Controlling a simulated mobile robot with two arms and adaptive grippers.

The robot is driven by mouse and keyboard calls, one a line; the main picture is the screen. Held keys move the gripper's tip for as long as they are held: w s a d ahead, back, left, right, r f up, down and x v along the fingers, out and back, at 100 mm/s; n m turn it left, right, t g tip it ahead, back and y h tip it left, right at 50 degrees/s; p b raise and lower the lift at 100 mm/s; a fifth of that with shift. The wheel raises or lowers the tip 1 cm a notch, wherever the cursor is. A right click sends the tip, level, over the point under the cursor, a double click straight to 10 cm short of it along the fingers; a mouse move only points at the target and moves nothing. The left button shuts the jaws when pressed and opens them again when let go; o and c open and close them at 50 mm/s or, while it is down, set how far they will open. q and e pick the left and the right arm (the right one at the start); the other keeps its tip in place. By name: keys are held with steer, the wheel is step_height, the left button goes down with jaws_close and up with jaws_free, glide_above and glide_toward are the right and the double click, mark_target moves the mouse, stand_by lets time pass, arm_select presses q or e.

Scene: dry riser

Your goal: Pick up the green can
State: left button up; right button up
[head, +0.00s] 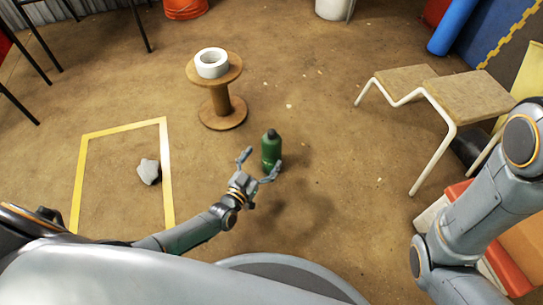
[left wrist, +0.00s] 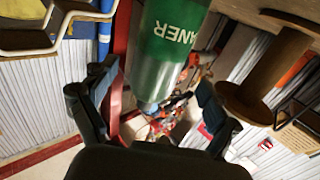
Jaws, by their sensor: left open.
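The green can (head: 271,150) stands upright on the brown floor near the middle of the head view, with a dark cap on top. In the left wrist view the can (left wrist: 168,45) shows large at the top middle, tilted in the picture, with white letters "ANER". My left gripper (head: 261,163) is open beside the can, its two fingers spread towards it. In the left wrist view the left gripper's fingers (left wrist: 158,100) show on either side of the can's near end. I cannot tell whether they touch it. My right gripper is out of view; only the right arm shows.
A wooden spool (head: 221,103) with a white roll (head: 212,63) on it stands behind the can. A grey stone (head: 148,172) lies inside a yellow taped outline (head: 167,150) on the left. A two-step stool (head: 470,97) stands at the right. Floor around the can is clear.

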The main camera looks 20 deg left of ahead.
mark_target(266, 156)
arm_select(q)
steer(key=w+b, duration=0.2)
steer(key=w, duration=0.1)
steer(key=w+d+b, duration=0.1)
steer(key=shift+w+f, duration=0.15)
steer(key=shift+f, duration=0.1)
steer(key=shift+w+d+r, duration=0.15)
steer(key=shift+w+r, duration=0.05)
steer(key=shift+w, duration=0.1)
steer(key=c, duration=1.5)
steer(key=shift+r, duration=0.1)
steer(key=shift+c, duration=0.4)
steer(key=shift+r, duration=0.1)
